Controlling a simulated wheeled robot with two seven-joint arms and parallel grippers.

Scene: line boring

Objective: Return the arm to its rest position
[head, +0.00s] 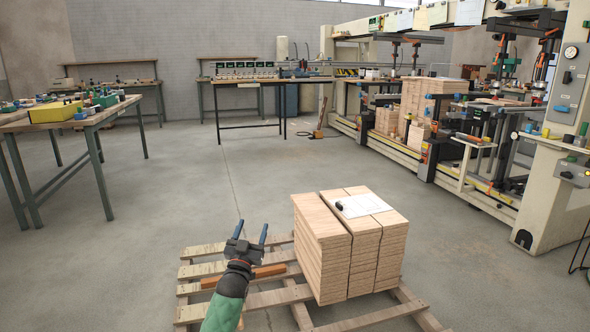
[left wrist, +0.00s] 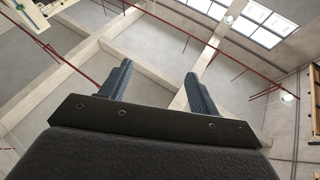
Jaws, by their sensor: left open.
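My left gripper (head: 251,234) is in the head view, low and left of centre, on a green and black arm that comes up from the bottom edge. Its two blue fingers are spread and nothing is between them. It shows above the pallet (head: 205,250), left of the stacked boards and apart from them. In the left wrist view the two fingers (left wrist: 153,88) also stand apart and empty, with the ceiling, red pipes and windows behind them. My right gripper is in neither view.
Stacks of wooden boards (head: 330,262) stand on the pallet, with a white sheet (head: 362,205) on top. A workbench (head: 60,122) is at left and another table (head: 262,82) at the back. A large boring machine (head: 555,190) lines the right. The grey floor (head: 170,190) between is clear.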

